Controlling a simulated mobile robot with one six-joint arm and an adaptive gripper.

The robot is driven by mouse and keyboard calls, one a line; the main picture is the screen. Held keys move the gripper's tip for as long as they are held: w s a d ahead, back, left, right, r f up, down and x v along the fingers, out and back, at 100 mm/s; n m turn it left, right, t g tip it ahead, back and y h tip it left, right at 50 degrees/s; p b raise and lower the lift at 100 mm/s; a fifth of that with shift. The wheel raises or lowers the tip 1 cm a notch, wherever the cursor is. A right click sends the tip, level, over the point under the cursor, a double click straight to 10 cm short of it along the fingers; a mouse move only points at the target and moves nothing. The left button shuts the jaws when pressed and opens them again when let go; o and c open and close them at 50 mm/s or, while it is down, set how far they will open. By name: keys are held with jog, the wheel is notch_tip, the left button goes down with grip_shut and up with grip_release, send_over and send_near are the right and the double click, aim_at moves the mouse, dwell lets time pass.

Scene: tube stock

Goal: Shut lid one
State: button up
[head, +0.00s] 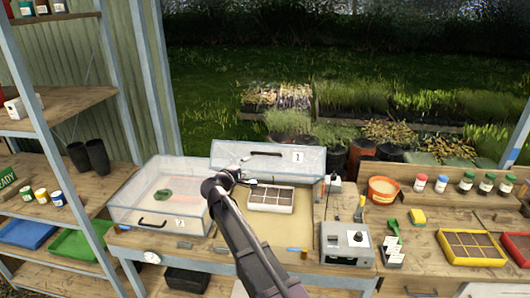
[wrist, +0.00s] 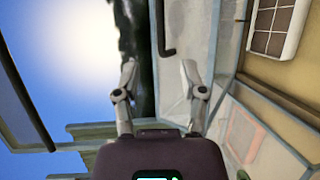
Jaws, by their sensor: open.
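A clear raised lid (head: 225,156) stands open at the back of the right-hand propagator box, with a dark bar handle (head: 265,153) and a small white label (head: 297,156) that seems to read 1. In the wrist view the lid (wrist: 200,50) fills the middle, with its handle (wrist: 165,30) beyond the fingertips. My gripper (head: 242,180) is in front of the lid, over the open box; in the wrist view it (wrist: 159,72) is open and empty, apart from the handle. The left-hand box (head: 135,190) has its lid down, with its own handle and label.
A seed tray (head: 271,208) sits in the open box and also shows in the wrist view (wrist: 280,28). A grey device (head: 346,243) stands right of it. An orange pot (head: 383,189), jars and a yellow tray (head: 472,259) lie farther right. Shelves (head: 60,110) stand at left.

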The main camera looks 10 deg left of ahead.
aim_at(264, 154)
jog(key=shift+w, duration=0.1)
jog(key=b+x, duration=0.1)
jog(key=x, duration=1.2)
jog(key=shift+w+d+f, duration=0.1)
jog(key=shift+w+d, duration=0.15)
jog(key=shift+w, duration=0.05)
grip_shut()
